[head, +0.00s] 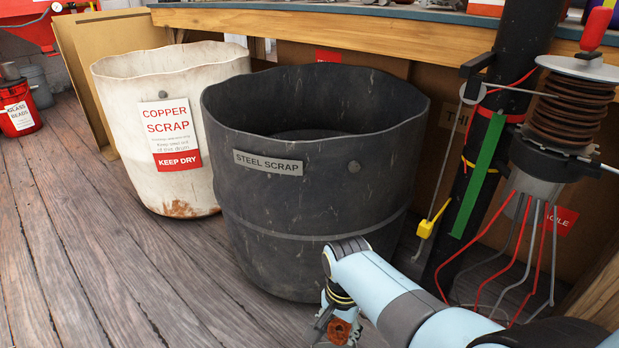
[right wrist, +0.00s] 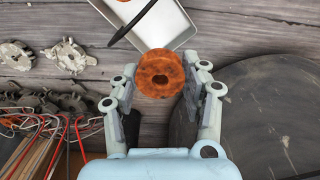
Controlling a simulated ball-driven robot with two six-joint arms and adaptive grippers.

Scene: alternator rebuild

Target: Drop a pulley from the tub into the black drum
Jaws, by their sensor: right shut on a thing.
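The black drum (head: 310,215), labelled STEEL SCRAP, stands open-topped on the plank floor in the middle of the head view. My right gripper (head: 335,327) is low in front of the drum, outside it and well below its rim. It is shut on a rusty orange pulley (head: 339,331). In the right wrist view the pulley (right wrist: 160,73) sits between the fingertips, its centre hole facing the camera. A white container (right wrist: 187,40) lies beyond the pulley in that view; I cannot tell if it is the tub. My left gripper is not in view.
A white COPPER SCRAP drum (head: 150,110) stands close left of the black one. A dark post with wires (head: 485,150) and a coil stack (head: 570,110) stand at right. A wooden bench (head: 330,32) runs behind. Grey metal parts (right wrist: 70,55) lie left in the wrist view.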

